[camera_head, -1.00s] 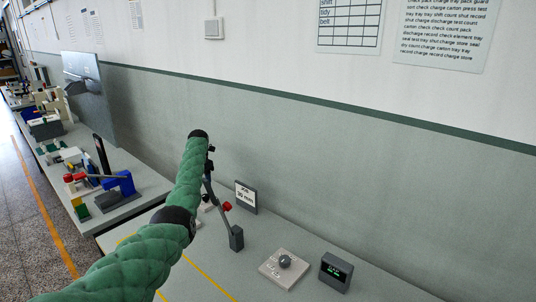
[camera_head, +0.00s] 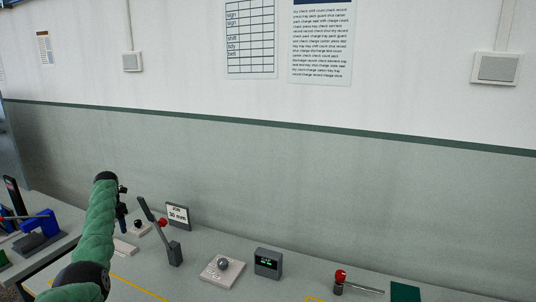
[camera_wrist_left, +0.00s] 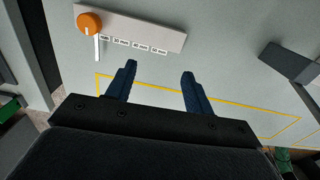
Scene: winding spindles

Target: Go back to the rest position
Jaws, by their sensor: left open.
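My left arm, in a green quilted sleeve, comes in from the lower left of the head view. My left gripper (camera_head: 121,212) is at its far end, mostly hidden behind the wrist. In the left wrist view the two dark blue fingers (camera_wrist_left: 158,85) stand wide apart with nothing between them. They are over the grey bench top inside a yellow outline. My right gripper is not in view.
Ahead of the fingers lies a pale plate with an orange knob (camera_wrist_left: 90,23) and mm labels. On the bench stand a "30 mm" sign (camera_head: 178,215), a red-knobbed lever (camera_head: 174,252), a dial box (camera_head: 222,268), a green-lit display (camera_head: 268,263) and a green block (camera_head: 404,292).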

